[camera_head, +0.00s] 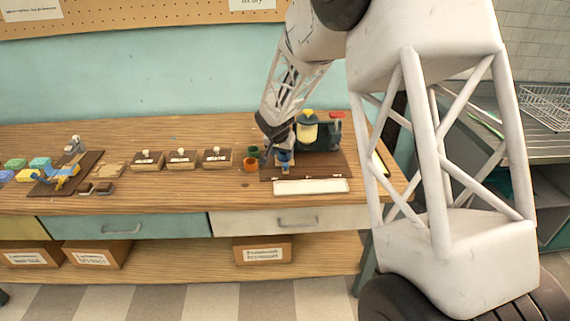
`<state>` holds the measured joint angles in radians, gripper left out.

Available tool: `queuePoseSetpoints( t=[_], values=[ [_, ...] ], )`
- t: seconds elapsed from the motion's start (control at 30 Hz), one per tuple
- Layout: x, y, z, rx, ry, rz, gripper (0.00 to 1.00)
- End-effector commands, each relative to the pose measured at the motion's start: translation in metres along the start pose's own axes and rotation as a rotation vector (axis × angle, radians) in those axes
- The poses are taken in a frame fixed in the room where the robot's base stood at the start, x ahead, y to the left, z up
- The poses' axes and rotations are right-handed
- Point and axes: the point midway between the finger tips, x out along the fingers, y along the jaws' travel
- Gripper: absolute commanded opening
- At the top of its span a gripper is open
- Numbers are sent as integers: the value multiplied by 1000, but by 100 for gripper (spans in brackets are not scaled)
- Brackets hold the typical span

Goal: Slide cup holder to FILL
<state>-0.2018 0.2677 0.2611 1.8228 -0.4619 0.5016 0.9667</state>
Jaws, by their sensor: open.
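A dark green dispensing machine (321,132) with a yellow container (307,128) and a red part (336,115) stands on a brown board (325,166) at the right of the workbench. My gripper (279,158) is open, pointing down at the machine's left side, over the board's left part. Small blue parts show at the fingertips; I cannot tell whether they are the cup holder or part of the gripper. The cup holder and the FILL mark cannot be made out at this size. Whether the gripper touches anything cannot be told.
An orange cup (250,164) and a green cup (253,152) stand just left of my gripper. A pale strip (311,187) lies along the board's front. Several labelled wooden boxes (181,160) stand farther left. Bare bench (190,190) lies in front of them.

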Motion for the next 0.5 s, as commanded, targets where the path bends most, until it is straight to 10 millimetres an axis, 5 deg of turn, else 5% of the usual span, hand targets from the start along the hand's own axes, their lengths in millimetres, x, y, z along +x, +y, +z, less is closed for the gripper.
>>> queuePoseSetpoints(
  t=[0.5],
  values=[
    [11,0,0,2,-3,2,52]
  ],
)
